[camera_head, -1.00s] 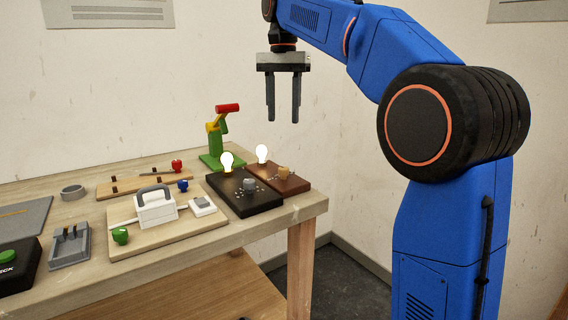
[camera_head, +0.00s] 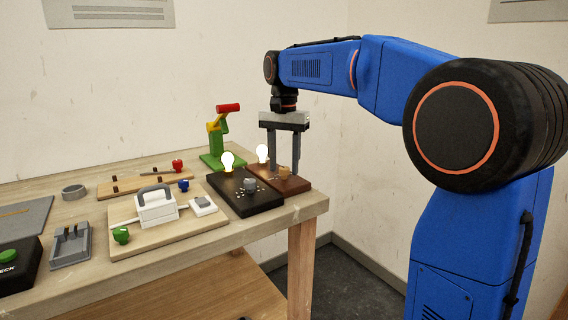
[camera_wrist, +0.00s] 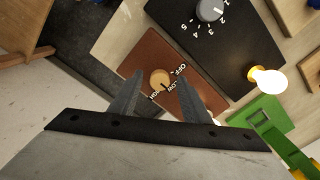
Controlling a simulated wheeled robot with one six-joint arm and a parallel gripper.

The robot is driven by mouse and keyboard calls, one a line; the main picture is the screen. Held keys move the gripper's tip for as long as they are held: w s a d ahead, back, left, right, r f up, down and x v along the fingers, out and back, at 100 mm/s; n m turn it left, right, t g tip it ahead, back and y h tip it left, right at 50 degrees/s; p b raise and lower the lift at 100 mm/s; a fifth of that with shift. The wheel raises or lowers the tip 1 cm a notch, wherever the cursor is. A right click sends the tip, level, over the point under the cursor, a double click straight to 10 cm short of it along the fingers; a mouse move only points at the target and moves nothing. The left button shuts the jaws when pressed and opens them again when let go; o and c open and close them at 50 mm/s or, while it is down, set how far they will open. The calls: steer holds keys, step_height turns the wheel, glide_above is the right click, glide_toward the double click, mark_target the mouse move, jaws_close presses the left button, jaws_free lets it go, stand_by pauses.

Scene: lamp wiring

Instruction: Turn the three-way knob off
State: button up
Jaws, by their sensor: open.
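The three-way knob is a round tan knob (camera_head: 284,170) on a brown board (camera_head: 299,185) at the table's right end. The wrist view shows the knob (camera_wrist: 159,78) with the labels OFF, LOW and HIGH around it; its dark pointer mark seems to face the LOW and HIGH side, but I cannot tell which. A lit bulb (camera_head: 262,153) stands at the back of this board, partly behind a finger. My gripper (camera_head: 284,164) points down over the board, open and empty. Its fingertips (camera_wrist: 155,71) appear on either side of the knob; I cannot tell whether they touch it.
A black board (camera_head: 262,205) with a grey numbered knob (camera_head: 249,184) and another lit bulb (camera_head: 227,161) lies close on the left. A green stand (camera_head: 212,157) with a red-topped arm rises behind. The table's right edge is near; beyond it is open floor.

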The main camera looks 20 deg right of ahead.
steer(key=shift+f, duration=0.1)
steer(key=c, duration=1)
steer(key=shift+c, duration=0.2)
steer(key=shift+n, duration=0.4)
steer(key=n, duration=0.4)
steer(key=shift+n, duration=0.4)
steer(key=n, duration=0.5)
steer(key=shift+d, duration=0.1)
steer(key=shift+n, duration=0.3)
steer(key=o, duration=1)
